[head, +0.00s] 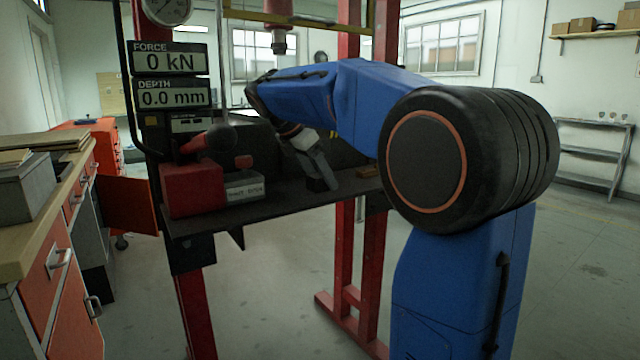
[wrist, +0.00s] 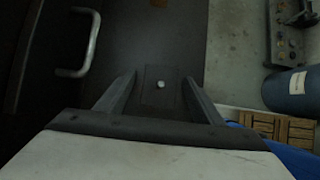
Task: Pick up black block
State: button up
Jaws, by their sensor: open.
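The black block (wrist: 151,97) shows in the wrist view as a dark square plate with a small pale round spot on it, lying on a dark surface. My gripper (wrist: 158,80) is open, with one finger on each side of the block; I cannot tell whether they touch it. In the head view my gripper (head: 317,168) reaches down at a tilt onto the dark press table (head: 280,207). A dark shape at its fingertips there looks like the block, but it is hard to separate from the fingers.
On the table's left stand a red unit (head: 193,190) and a small grey labelled box (head: 245,187). Red press posts (head: 345,245) rise beside my arm. The wrist view shows a metal handle (wrist: 92,45), a blue cylinder (wrist: 288,92) and wooden slats (wrist: 268,125).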

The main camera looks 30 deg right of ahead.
jog(key=shift+c, duration=0.5)
grip_shut()
